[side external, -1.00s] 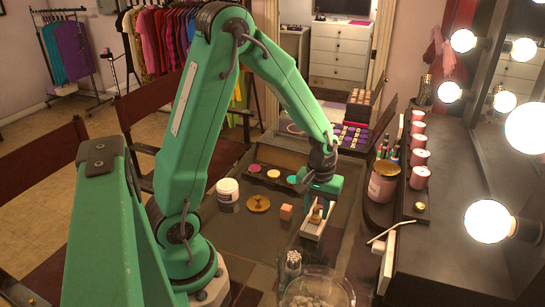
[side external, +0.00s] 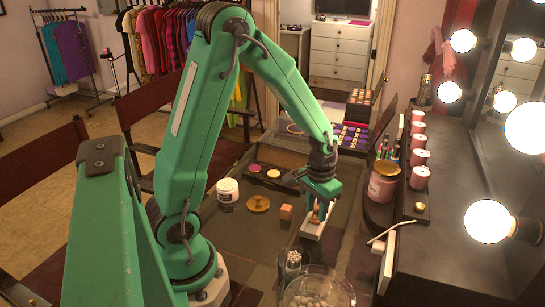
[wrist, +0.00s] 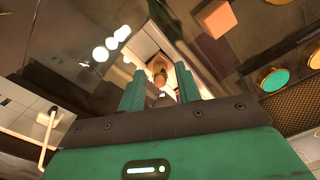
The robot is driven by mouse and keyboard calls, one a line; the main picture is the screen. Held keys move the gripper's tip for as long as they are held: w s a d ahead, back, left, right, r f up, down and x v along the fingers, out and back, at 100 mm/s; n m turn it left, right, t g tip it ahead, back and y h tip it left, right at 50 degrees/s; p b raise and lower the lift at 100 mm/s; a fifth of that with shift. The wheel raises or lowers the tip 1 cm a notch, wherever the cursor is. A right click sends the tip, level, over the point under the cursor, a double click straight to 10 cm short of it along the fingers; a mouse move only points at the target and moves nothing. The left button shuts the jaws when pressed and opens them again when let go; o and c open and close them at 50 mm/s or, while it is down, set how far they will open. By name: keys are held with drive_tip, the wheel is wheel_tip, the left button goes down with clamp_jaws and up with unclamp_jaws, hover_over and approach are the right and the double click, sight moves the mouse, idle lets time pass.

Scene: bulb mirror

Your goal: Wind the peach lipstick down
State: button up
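The peach lipstick (side external: 316,216) stands in a small pale tray (side external: 314,228) on the dressing table, partly hidden by my gripper (side external: 320,203) in the side view. My gripper is right above and around it, pointing down. In the wrist view, the two green fingers of my gripper (wrist: 160,88) are apart, with a peach-tan tip (wrist: 159,78) showing between and beyond them. I see gaps beside the tip, and no clear contact. How far the lipstick is wound up is too small to tell.
A peach block (side external: 286,212), a gold lid (side external: 258,204) and a white jar (side external: 228,192) stand left of the tray. A glass bowl (side external: 316,288) and brush holder (side external: 292,264) are in front. A pink jar (side external: 383,186) stands to the right, by the lit mirror.

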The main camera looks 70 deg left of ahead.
drive_tip(key=m, duration=0.6)
drive_tip(key=shift+m, duration=0.3)
drive_tip(key=c, duration=0.7)
